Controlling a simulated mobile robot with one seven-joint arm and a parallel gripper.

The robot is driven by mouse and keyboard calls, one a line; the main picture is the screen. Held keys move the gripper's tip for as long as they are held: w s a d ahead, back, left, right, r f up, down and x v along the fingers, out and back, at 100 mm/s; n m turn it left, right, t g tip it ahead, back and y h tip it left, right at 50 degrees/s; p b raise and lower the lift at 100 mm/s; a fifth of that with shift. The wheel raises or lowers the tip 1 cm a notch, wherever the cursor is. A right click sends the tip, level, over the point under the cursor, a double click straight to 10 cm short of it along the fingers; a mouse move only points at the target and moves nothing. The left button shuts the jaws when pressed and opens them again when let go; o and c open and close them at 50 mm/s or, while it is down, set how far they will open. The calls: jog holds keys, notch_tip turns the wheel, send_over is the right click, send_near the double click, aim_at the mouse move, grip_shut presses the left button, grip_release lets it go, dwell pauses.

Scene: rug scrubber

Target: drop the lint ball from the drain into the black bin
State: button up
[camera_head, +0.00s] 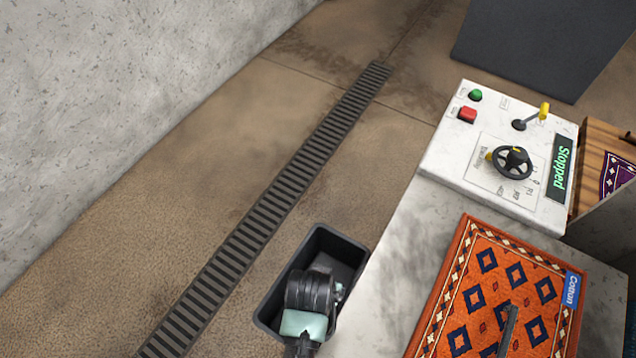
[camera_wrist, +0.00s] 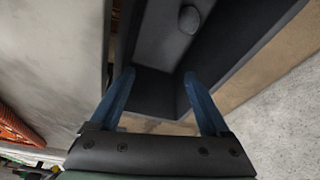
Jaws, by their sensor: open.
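The black bin (camera_head: 328,243) stands on the floor beside the drain grate (camera_head: 262,222), at the lower middle of the head view. My gripper (camera_head: 310,292) is over the bin and points down into it. In the wrist view my gripper (camera_wrist: 160,74) has its two blue fingers apart with nothing between them. The bin's dark wall (camera_wrist: 236,38) surrounds the space beyond the fingertips. A small grey rounded lump, which looks like the lint ball (camera_wrist: 189,19), lies on the bin's floor, apart from the fingers. In the head view my gripper hides that part of the bin.
A machine with a control panel (camera_head: 470,160) stands right of the bin, its screen reading "Stopped". An orange patterned rug (camera_head: 470,300) lies on its top. A pale wall (camera_head: 110,90) runs along the left. A dark grey block (camera_head: 540,45) stands at the back right.

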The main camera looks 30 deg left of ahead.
jog(key=shift+r, duration=0.1)
jog(key=a+v, duration=0.1)
jog(key=v, duration=1.1)
jog(key=shift+d+r, duration=0.4)
jog(key=shift+d, duration=0.15)
jog(key=shift+s, duration=0.15)
jog(key=w+r+t+y, duration=0.1)
jog(key=w+r+t, duration=0.5)
jog(key=w+r, duration=0.7)
jog(key=w+d+r+m+t, duration=0.1)
jog(key=w+r+t, duration=0.2)
jog(key=r, duration=0.6)
jog(key=w+d+r+t, duration=0.1)
jog(key=w+r+t, duration=0.2)
jog(key=r, duration=0.6)
jog(key=s+d+r+t, duration=0.2)
jog(key=s+r+t, duration=0.1)
jog(key=r, duration=0.7)
jog(key=s+d+r+m+t+h, duration=0.1)
jog(key=s+d+r+t, duration=0.2)
jog(key=r, duration=0.7)
jog(key=s+d+r+t, duration=0.3)
jog(key=r+t, duration=0.3)
jog(key=r, duration=0.5)
jog(key=shift+m+h, duration=0.3)
jog(key=shift+h, duration=0.1)
